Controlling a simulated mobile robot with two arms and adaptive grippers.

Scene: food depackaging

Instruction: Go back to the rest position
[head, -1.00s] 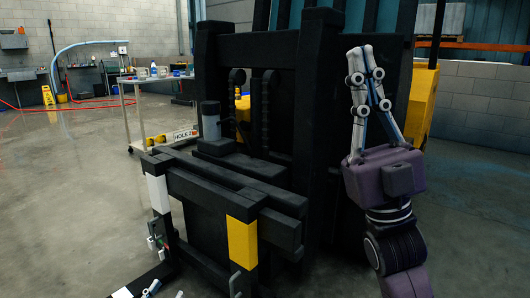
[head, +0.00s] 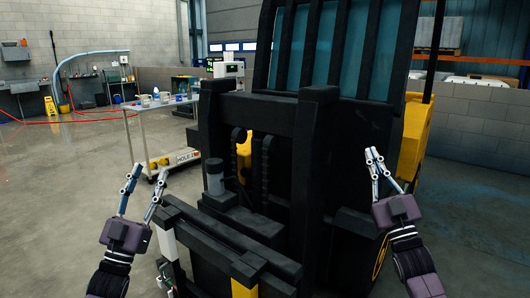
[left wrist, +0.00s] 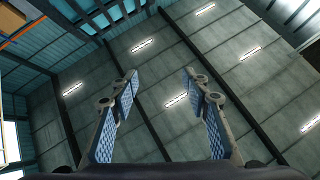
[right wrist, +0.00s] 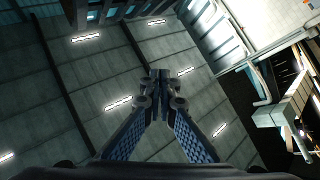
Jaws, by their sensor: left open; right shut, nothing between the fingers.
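My left gripper (head: 143,187) is at the lower left in the head view, fingers pointing up, open and empty. In the left wrist view (left wrist: 160,80) its fingers stand apart with only the ceiling behind them. My right gripper (head: 374,155) is at the right in the head view, pointing up, in front of the forklift's body. In the right wrist view (right wrist: 160,80) its fingertips meet with nothing between them.
A black and yellow forklift (head: 320,140) stands close in front, its carriage (head: 225,240) between my grippers. A white cart (head: 150,125) with small items stands behind at the left. A yellow floor sign (head: 50,104) is far left. Open floor lies at the left.

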